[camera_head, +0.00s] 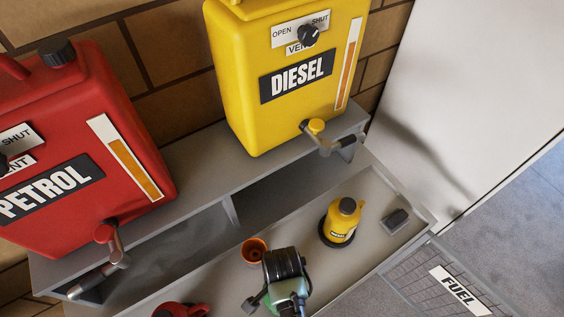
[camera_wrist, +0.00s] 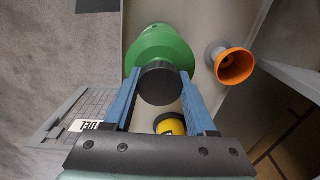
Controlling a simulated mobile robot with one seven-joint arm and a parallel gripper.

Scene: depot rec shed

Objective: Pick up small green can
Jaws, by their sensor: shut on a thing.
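The small green can (camera_wrist: 160,48) has a black cap and shows at the top middle of the wrist view. My gripper (camera_wrist: 160,88) has its two blue fingers on either side of the can's capped end and is shut on it. In the head view my gripper (camera_head: 285,268) is over the grey tray (camera_head: 215,284), and it hides most of the can. I cannot tell whether the can still touches the tray.
An orange funnel (camera_head: 254,250) stands close to my gripper. A small yellow can (camera_head: 342,219) and a dark grey block (camera_head: 395,221) are to the right in the tray, and a small red can (camera_head: 182,310) is to the left. Red PETROL (camera_head: 75,150) and yellow DIESEL (camera_head: 285,110) containers stand behind on a shelf.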

